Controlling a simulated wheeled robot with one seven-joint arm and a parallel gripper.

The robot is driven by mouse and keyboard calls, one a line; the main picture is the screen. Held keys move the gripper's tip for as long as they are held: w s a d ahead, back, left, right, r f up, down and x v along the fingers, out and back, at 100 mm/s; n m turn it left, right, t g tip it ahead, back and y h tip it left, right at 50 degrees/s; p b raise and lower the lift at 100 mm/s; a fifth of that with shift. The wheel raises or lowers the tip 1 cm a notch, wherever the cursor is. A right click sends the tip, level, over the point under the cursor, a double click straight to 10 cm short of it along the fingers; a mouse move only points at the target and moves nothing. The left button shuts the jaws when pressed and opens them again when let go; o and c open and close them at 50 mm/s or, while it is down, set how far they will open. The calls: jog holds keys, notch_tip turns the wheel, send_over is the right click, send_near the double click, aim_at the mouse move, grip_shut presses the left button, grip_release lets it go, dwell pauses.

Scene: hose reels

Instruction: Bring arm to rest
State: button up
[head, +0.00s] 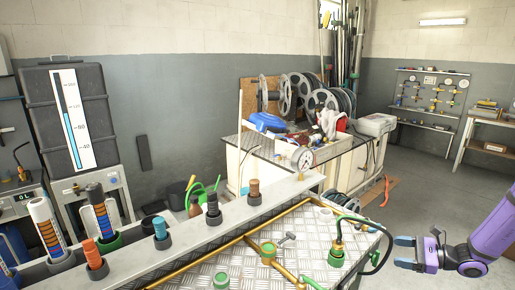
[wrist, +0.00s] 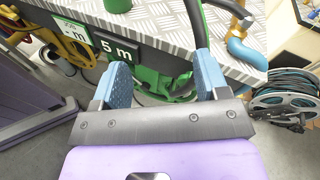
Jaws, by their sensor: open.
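My gripper (head: 404,253) is at the right of the head view, on the end of my purple arm. Its blue-tipped fingers point left towards the right end of the metal-plated bench (head: 195,283). In the wrist view my gripper (wrist: 161,82) has its two blue fingers spread apart. Nothing is held between them. Beyond the fingers are a green hose (wrist: 178,92) and the bench edge with a "5 m" label (wrist: 115,48). I cannot tell how far the fingers are from the hose.
A green fitting with a dark hose (head: 337,257) stands at the bench's right end. A hose reel (wrist: 285,95) shows at the right of the wrist view. A white workbench with reels (head: 318,150) stands behind. Open floor (head: 425,190) lies behind my gripper.

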jog(key=s+a+r+n+g+h, duration=0.35)
jog(key=a+r+n, duration=0.25)
jog(key=r, duration=0.5)
jog(key=s+a+r+n+g+h, duration=0.2)
jog(key=s+a+r+n+g, duration=0.4)
jog(key=r, duration=0.5)
jog(key=s+a+r+n+t+h, duration=0.2)
jog(key=s+r+n+t+h, duration=0.1)
jog(key=s+r, duration=0.4)
jog(key=s+a+r+n+t+h, duration=0.2)
jog(key=s+r+n+t+h, duration=0.2)
jog(key=s+r, duration=0.4)
jog(key=s+n+h, duration=0.1)
jog(key=s, duration=0.1)
jog(key=shift+s+a+n, duration=0.3)
jog(key=shift+a+n, duration=0.05)
jog(key=shift+n, duration=0.05)
